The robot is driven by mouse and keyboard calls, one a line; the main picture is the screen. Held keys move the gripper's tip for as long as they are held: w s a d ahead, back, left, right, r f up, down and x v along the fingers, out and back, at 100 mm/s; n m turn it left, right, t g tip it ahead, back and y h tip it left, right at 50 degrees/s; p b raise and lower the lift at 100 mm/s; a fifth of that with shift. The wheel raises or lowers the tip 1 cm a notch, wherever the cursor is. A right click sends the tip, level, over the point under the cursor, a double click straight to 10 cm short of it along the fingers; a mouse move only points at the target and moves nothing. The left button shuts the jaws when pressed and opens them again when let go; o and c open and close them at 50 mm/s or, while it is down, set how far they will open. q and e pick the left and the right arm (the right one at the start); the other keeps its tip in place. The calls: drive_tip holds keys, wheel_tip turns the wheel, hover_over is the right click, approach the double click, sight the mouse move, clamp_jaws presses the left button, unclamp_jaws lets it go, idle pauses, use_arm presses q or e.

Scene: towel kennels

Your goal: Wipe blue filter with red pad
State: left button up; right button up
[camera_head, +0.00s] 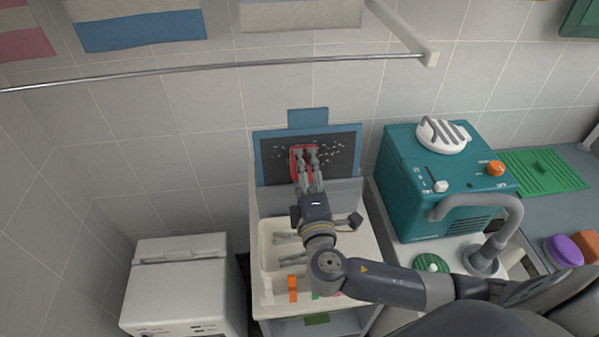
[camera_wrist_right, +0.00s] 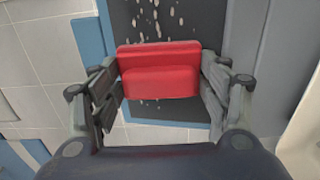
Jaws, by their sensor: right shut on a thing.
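The blue filter (camera_head: 258,160) is a blue-framed panel with a dark face, standing upright at the back of the sink against the tiled wall. Pale specks dot its dark face, and they also show in the right wrist view on the filter (camera_wrist_right: 205,18). My right gripper (camera_head: 305,160) is shut on the red pad (camera_head: 296,166) in front of the filter's middle. In the right wrist view the red pad (camera_wrist_right: 160,72) sits between both fingers, over the dark face. I cannot tell whether it touches the face. My left gripper is not in view.
A white sink (camera_head: 262,262) lies below the filter, with an orange item (camera_head: 292,288) at its front. A teal machine (camera_head: 405,195) with a grey hose stands close on the right. A white appliance (camera_head: 180,275) stands at left. A metal rail (camera_head: 200,70) crosses above.

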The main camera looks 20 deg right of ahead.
drive_tip(key=shift+s+d, duration=0.45)
drive_tip(key=shift+d, duration=1.15)
drive_tip(key=shift+s+d, duration=0.45)
drive_tip(key=shift+d, duration=1.2)
drive_tip(key=shift+s+d, duration=0.45)
drive_tip(key=shift+d, duration=1.15)
drive_tip(key=shift+w+a+b, duration=0.1)
drive_tip(key=shift+w+a, duration=0.65)
drive_tip(key=shift+a, duration=1.95)
drive_tip(key=shift+w+a+b, duration=0.1)
drive_tip(key=shift+w+a, duration=0.7)
drive_tip(key=shift+a, duration=1.95)
drive_tip(key=shift+w+a+b, duration=0.1)
drive_tip(key=shift+w+a, duration=0.65)
drive_tip(key=shift+a, duration=1.95)
drive_tip(key=shift+s, duration=0.1)
drive_tip(key=shift+v, duration=2.95)
drive_tip(key=v, duration=0.3)
drive_tip(key=shift+r, duration=0.1)
